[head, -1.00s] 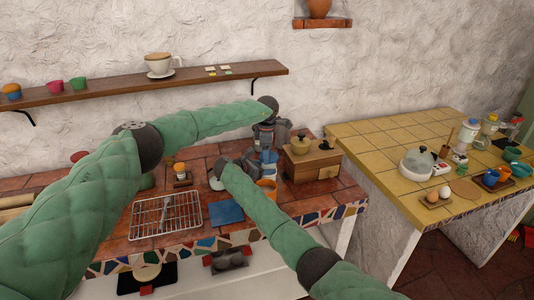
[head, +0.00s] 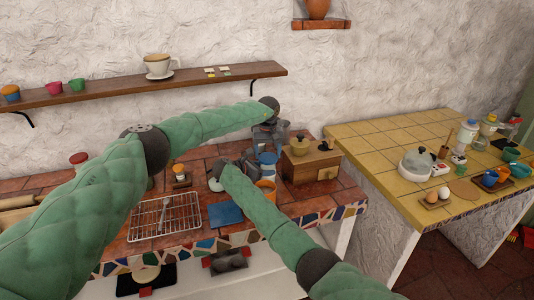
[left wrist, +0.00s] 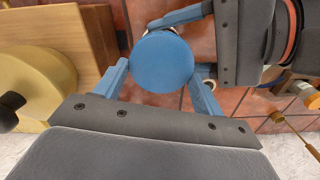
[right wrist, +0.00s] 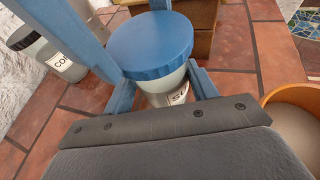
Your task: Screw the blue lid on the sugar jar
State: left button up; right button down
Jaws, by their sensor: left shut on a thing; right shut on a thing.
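The blue lid (right wrist: 151,45) sits on top of the sugar jar (right wrist: 168,93), a pale jar with a partly hidden label. In the left wrist view the round lid (left wrist: 162,62) shows from above. My left gripper (left wrist: 160,84) is shut on the lid, a finger at either side. My right gripper (right wrist: 161,88) is shut on the jar body below the lid. The lid looks level on the jar; I cannot tell how far its thread is engaged. In the head view the blue lid (head: 267,158) is partly hidden by my grippers.
A wooden grinder (head: 312,160) stands right of the jar. An orange bowl (right wrist: 296,108) stands close on the right in the right wrist view. A labelled jar (right wrist: 62,62) stands behind left. A wire rack (head: 165,215) and blue cloth (head: 225,213) lie on the counter to the left.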

pick_arm(q)
jog(key=m, duration=0.5)
jog(key=shift+w+d+r, duration=0.1)
jog(key=shift+w, duration=0.05)
jog(key=o, duration=0.9)
jog(key=shift+o, duration=0.2)
jog(key=shift+d+r, duration=0.1)
jog(key=shift+r, duration=2.1)
jog(key=shift+c, duration=0.3)
